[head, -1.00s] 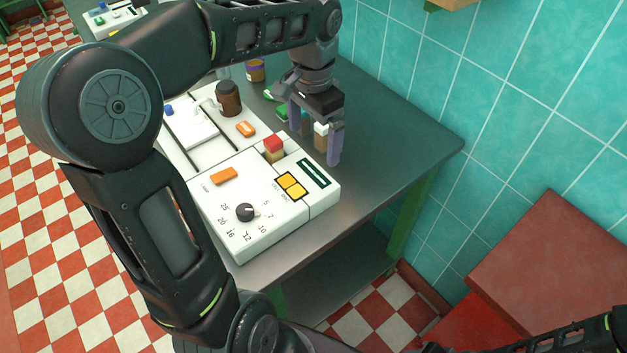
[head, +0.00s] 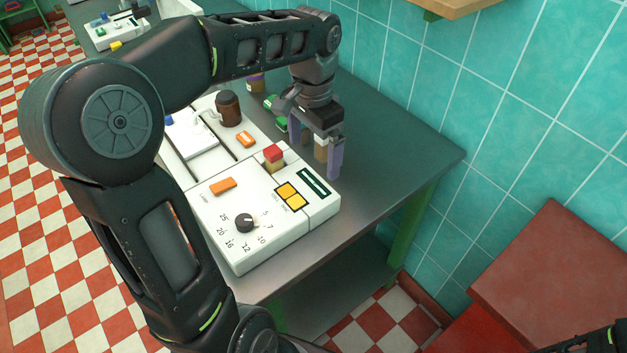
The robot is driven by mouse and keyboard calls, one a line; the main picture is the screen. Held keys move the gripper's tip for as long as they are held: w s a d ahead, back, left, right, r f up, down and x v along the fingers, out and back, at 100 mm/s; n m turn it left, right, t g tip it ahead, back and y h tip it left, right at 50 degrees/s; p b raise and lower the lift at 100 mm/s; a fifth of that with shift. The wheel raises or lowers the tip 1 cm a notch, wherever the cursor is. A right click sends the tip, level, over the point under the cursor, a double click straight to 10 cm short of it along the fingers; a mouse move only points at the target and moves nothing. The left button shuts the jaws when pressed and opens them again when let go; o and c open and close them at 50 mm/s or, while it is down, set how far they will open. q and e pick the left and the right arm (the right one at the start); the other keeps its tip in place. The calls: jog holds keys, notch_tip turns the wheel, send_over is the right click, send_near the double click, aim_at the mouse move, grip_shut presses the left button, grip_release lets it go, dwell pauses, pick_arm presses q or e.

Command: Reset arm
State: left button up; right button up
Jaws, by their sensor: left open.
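My left gripper (head: 319,160) hangs above the grey table, just behind and right of the white control panel. Its two purple-grey fingers point down and are apart. A small bottle with a white and brown body (head: 320,148) shows behind and between the fingers; I cannot tell whether the fingers touch it. My left arm comes in from the left and crosses above the table. At the bottom right corner, part of my right arm shows, but its gripper is not in view.
The white panel (head: 215,240) has a dark dial (head: 243,222), orange and yellow buttons, and a red-topped block (head: 273,154). A brown jar (head: 229,109) stands behind. The grey table (head: 385,150) is clear on its right, beside the teal tiled wall (head: 480,110). A red box (head: 550,270) is at lower right.

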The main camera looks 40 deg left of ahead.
notch_tip(320, 180, up, 7)
jog(key=p, duration=0.8)
jog(key=shift+s+d+r, duration=0.2)
jog(key=shift+s+d, duration=0.1)
jog(key=shift+s, duration=0.15)
